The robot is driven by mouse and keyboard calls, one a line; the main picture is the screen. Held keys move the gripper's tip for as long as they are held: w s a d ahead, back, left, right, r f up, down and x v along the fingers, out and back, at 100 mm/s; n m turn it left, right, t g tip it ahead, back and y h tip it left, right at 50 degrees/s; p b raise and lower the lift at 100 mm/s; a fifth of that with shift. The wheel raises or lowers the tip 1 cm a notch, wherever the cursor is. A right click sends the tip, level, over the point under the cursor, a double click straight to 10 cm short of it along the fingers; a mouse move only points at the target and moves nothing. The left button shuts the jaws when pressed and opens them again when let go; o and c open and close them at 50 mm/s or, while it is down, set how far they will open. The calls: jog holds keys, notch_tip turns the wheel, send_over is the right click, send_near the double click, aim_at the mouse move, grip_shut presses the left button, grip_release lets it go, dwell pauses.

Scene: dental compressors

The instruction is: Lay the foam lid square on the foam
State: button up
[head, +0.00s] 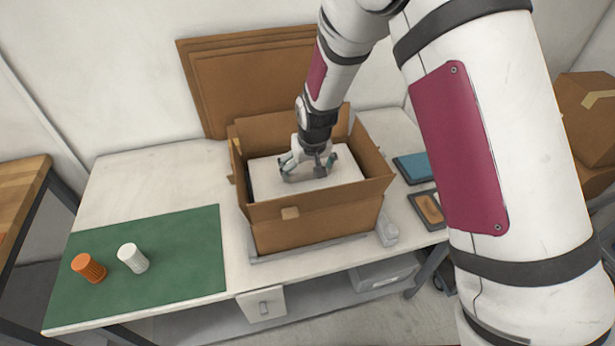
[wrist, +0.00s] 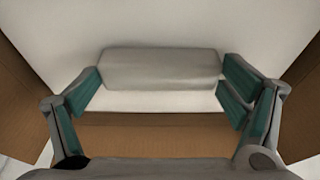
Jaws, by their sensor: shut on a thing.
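The foam lid (head: 268,178) is a flat white slab inside the open cardboard box (head: 318,228); it fills most of the wrist view (wrist: 160,28). A pale grey raised block (wrist: 160,68) stands on the lid. My gripper (head: 308,172) is over the lid's middle, with its teal finger pads (wrist: 163,88) shut on the two ends of this block. The lid looks about level, with its edges roughly along the box walls. The foam under it is hidden, so I cannot tell whether the lid touches it.
The box's flaps stand open around the lid, close to my gripper. A green mat (head: 170,275) at left holds an orange ribbed cylinder (head: 88,267) and a white one (head: 133,257). Blue (head: 412,167) and brown-filled (head: 428,209) trays lie at right. Cardboard sheets (head: 255,85) lean behind.

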aim_at(308, 173)
jog(key=shift+f, duration=1.6)
jog(key=shift+f, duration=0.2)
jog(key=o, duration=0.7)
jog(key=shift+r, duration=0.1)
jog(key=v, duration=1.2)
jog(key=shift+r+b, duration=0.1)
jog(key=shift+b, duration=0.3)
jog(key=shift+s+r, duration=0.1)
